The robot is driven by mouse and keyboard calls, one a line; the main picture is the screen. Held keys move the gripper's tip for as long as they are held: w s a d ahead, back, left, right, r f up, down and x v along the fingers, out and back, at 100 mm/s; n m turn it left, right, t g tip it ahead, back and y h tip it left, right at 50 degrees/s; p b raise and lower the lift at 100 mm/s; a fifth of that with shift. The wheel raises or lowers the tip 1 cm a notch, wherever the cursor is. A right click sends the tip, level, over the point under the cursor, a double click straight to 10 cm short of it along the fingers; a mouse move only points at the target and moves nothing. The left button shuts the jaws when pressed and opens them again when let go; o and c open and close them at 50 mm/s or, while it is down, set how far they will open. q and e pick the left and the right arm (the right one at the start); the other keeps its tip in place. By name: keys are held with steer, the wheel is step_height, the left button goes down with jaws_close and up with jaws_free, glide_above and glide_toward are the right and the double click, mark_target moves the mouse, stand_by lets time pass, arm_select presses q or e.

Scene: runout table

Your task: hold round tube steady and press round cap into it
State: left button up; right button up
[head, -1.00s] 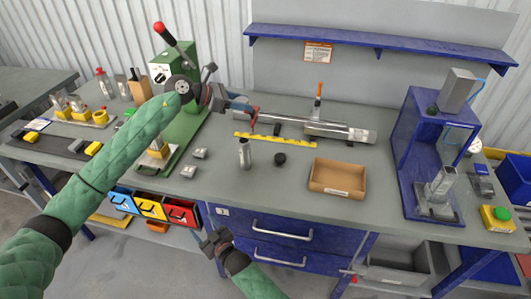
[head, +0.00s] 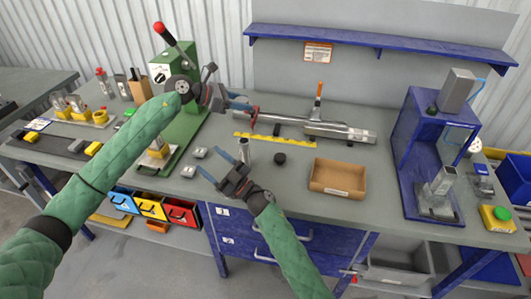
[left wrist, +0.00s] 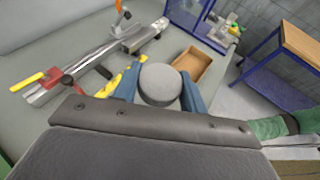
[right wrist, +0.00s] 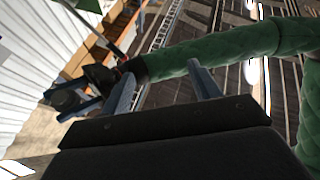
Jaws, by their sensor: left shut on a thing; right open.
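My left gripper (head: 238,103), whose arm comes in from the left, is raised over the back of the bench. In the left wrist view its blue fingers are shut on a dark grey round cap (left wrist: 160,84). The cap is hard to make out in the head view. The silver round tube (head: 245,152) stands upright near the bench's front. My right gripper (head: 208,160) is open and empty, just left of the tube and apart from it. The tube does not show in the right wrist view, where the open fingers (right wrist: 162,82) point past my green left arm.
A black round piece (head: 280,159) lies right of the tube, beside a cardboard tray (head: 337,190). A yellow ruler (head: 270,140) and a long metal fixture (head: 340,132) lie behind. Small metal blocks (head: 200,153) sit at left. A green press (head: 180,65) and a blue press frame (head: 410,120) flank the area.

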steer(key=d+r+n+g, duration=0.1)
steer(key=g, duration=0.1)
steer(key=m+g+h, duration=0.2)
steer(key=m+h, duration=0.4)
steer(key=h, duration=0.4)
glide_toward(241, 150)
steer(key=w+d+f, duration=0.1)
steer(key=w, duration=0.1)
steer(key=shift+g, duration=0.3)
steer(key=x, duration=1.1)
steer(key=shift+w+a+f, duration=0.1)
steer(key=shift+w+f, duration=0.1)
steer(key=shift+f, duration=0.1)
